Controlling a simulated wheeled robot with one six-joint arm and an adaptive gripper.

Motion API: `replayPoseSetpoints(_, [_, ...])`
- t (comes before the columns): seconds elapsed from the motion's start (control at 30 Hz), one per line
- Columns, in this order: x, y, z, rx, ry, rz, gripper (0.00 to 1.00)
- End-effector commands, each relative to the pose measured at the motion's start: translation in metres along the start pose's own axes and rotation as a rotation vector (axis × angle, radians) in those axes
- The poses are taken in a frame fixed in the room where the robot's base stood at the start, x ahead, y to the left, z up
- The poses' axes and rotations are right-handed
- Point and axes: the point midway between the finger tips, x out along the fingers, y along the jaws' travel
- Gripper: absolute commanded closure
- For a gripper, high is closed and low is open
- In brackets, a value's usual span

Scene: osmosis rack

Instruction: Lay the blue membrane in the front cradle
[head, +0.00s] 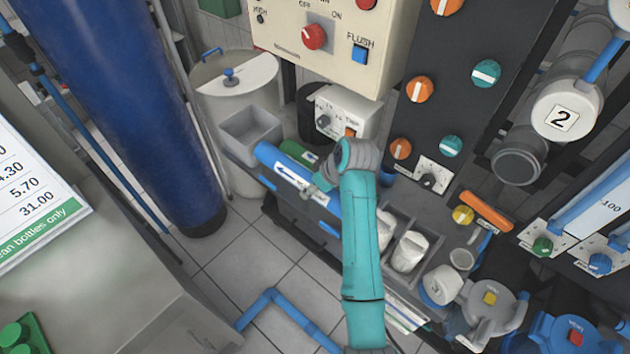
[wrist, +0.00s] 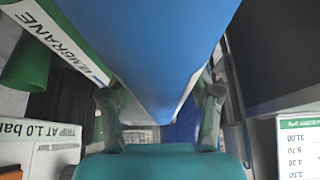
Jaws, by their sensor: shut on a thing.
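The blue membrane (head: 267,154), a long blue cylinder with a white arrow label, slants over the dark bench shelf at the picture's middle. My gripper (head: 320,186) is shut on it, near its right part. In the wrist view the blue membrane (wrist: 150,40) fills the space between the two fingers of my gripper (wrist: 160,97); part of a white label reading MEMBRANE shows beside it. A green membrane (head: 297,151) lies just behind the blue one. The front cradle cannot be made out; the membrane and my arm cover that area. Whether the membrane touches anything below is unclear.
A grey open bin (head: 250,133) stands left of the membrane, and a white trip box (head: 345,112) behind it. White cups (head: 409,251) sit in a holder to the right. A large blue tank (head: 140,100) stands at left.

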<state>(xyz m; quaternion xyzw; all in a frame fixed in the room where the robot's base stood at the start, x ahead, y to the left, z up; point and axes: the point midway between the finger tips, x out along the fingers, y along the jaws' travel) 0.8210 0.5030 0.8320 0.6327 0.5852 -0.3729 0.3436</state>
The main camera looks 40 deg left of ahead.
Motion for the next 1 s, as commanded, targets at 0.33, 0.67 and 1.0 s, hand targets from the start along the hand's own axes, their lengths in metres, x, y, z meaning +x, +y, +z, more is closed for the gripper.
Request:
replayPoseSetpoints(0.33, [0.017, 0.000, 0.009, -0.001, 0.001, 0.001, 0.89])
replayPoseSetpoints(0.67, [0.034, 0.000, 0.018, 0.000, 0.001, 0.000, 0.89])
replayPoseSetpoints(1.0, [0.046, 0.000, 0.025, -0.001, 0.001, 0.001, 0.89])
